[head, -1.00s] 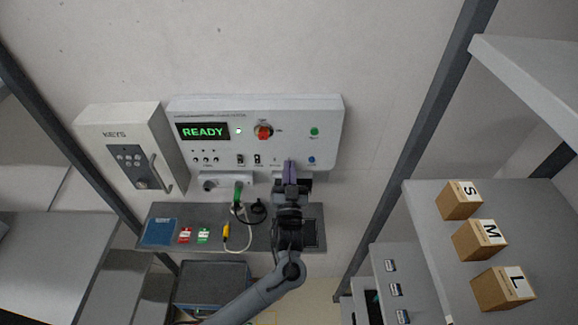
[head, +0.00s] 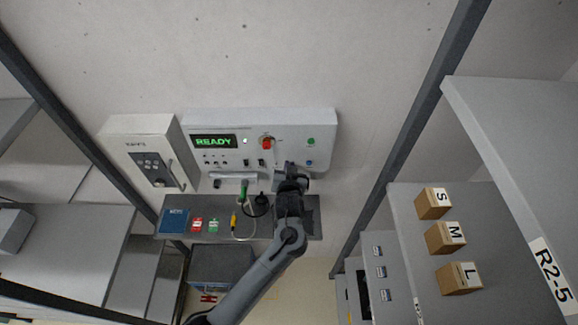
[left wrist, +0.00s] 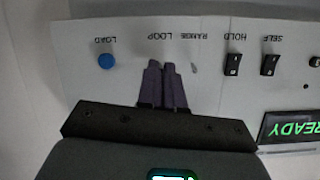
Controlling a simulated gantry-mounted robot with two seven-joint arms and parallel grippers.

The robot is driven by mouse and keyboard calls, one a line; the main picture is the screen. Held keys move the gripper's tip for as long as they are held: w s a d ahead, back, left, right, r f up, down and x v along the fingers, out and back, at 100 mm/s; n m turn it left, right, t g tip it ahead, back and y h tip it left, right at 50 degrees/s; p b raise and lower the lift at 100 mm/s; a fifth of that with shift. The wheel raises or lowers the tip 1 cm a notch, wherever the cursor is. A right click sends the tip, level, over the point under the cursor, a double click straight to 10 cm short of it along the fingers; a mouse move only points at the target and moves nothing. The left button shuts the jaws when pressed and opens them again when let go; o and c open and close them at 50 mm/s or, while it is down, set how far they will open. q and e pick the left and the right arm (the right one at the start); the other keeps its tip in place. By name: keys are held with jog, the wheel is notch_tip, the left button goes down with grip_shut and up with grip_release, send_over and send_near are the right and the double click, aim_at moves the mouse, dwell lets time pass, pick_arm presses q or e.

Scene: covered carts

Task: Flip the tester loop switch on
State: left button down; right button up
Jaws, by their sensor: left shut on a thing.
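The tester (head: 320,128) is a pale wall panel with a green READY display (head: 214,142). It also shows upside down in the left wrist view (left wrist: 215,90), with the LOOP label (left wrist: 160,37) just beyond my fingertips. My left gripper (head: 290,165) reaches up to the panel's lower edge. Its purple fingers (left wrist: 162,68) are close together at the LOOP position, shut on the loop switch, which the fingers hide. I cannot see which way that switch is set. My right gripper is not in view.
A blue LOAD button (left wrist: 107,61) sits on one side of my fingers, with black HOLD (left wrist: 233,64) and SELF (left wrist: 270,65) switches on the other. A key box (head: 140,150) hangs left. A shelf with cables is below.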

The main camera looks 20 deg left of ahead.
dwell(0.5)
pick_arm(q)
jog(key=c, duration=1.3)
grip_release()
jog(key=shift+s+r, duration=0.1)
jog(key=shift+b+v, duration=0.65)
jog(key=shift+v, duration=2.95)
